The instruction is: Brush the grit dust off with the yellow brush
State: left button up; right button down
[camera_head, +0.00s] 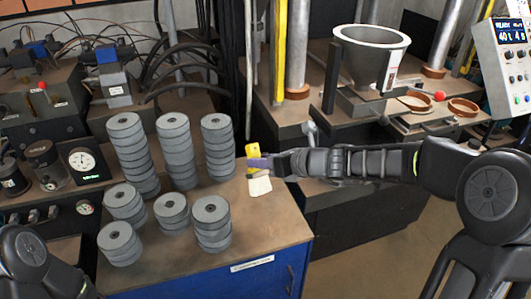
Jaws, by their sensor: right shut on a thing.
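A yellow brush (253,152) with pale bristles (260,186) is held at the right side of the bench top. My right gripper (260,163), reaching in from the right, is shut on the brush. The bristles hang down, at or close to the bench top (265,229); I cannot tell whether they touch. Several stacks of grey flap discs (175,155) stand on the bench to the left of the brush. The grit dust cannot be made out clearly. My left arm shows at the bottom left, but its gripper is outside the picture.
Shorter disc stacks (212,222) stand toward the bench front. Gauges (83,163) and dark equipment fill the left. A grey hopper (371,60) and a control panel (507,62) are at the back right. The bench's front right corner is clear.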

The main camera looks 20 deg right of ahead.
aim_at(264, 175)
jog(key=shift+s+a, duration=0.1)
jog(key=shift+a, duration=0.1)
jog(key=shift+a+y, duration=0.1)
jog(key=shift+y, duration=0.2)
jog(key=shift+s+d+r, duration=0.15)
jog(key=shift+d, duration=0.05)
jog(key=shift+a+f+b, duration=0.15)
jog(key=shift+f+b, duration=0.15)
jog(key=shift+f, duration=0.1)
notch_tip(264, 175, down, 4)
jog(key=b, duration=0.4)
jog(key=shift+f, duration=0.2)
jog(key=shift+r, duration=0.15)
